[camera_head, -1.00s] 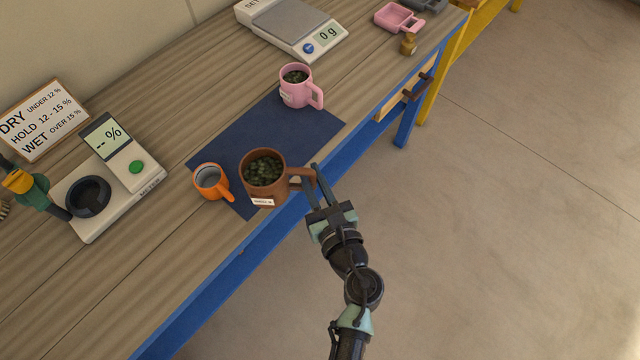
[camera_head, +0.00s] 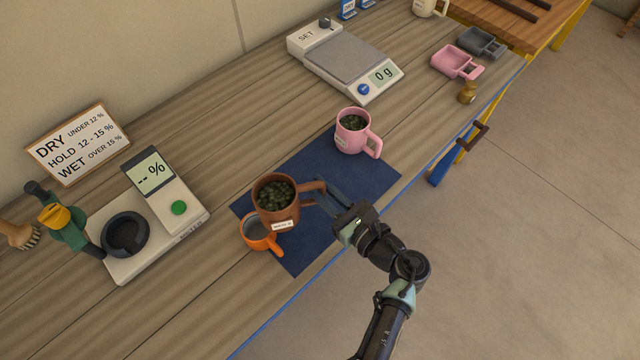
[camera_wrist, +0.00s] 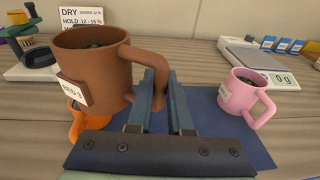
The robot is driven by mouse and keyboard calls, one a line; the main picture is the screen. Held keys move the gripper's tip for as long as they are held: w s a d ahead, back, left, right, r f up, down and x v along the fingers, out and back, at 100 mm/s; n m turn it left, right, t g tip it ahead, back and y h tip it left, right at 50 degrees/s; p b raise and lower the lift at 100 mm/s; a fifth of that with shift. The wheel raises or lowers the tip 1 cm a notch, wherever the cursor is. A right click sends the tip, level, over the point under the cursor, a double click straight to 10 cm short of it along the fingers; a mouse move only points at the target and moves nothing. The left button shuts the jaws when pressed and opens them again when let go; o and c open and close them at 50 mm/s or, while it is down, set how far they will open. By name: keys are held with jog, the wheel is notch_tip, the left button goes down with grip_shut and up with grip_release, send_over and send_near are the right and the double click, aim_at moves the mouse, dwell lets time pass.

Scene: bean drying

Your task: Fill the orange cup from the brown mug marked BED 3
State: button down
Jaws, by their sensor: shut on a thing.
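The brown mug (camera_head: 271,205) holds dark green beans and carries a white label, which reads BED 3 in the wrist view (camera_wrist: 112,72). My gripper (camera_head: 322,194) is shut on its handle, at the mug's right side. The mug looks upright and appears raised above the mat. The orange cup (camera_head: 257,243) stands just below and in front of it in the head view, partly hidden by the mug. What shows of the cup's inside is grey, with no beans visible. In the wrist view the orange cup (camera_wrist: 92,122) shows behind and below the mug.
A pink mug (camera_head: 349,142) with beans stands on the blue mat (camera_head: 305,243), back right. A moisture meter (camera_head: 190,221) is left of the cup. A scale (camera_head: 375,92) reading 0 g stands at the back. The mat's right front part is clear.

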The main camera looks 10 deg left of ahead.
jog(key=shift+f+b, duration=0.5)
jog(key=shift+f, duration=0.45)
jog(key=r+p, duration=0.1)
jog(key=p, duration=0.1)
jog(key=r+n+p, duration=0.1)
jog(key=p, duration=0.1)
jog(key=shift+w+d+r+n+h, duration=0.1)
jog(key=shift+d+r+n+h, duration=0.1)
jog(key=shift+r+n+h, duration=0.15)
jog(key=shift+f, duration=0.15)
jog(key=shift+r+n+h+p, duration=0.35)
jog(key=shift+r+p, duration=0.2)
jog(key=shift+r, duration=0.15)
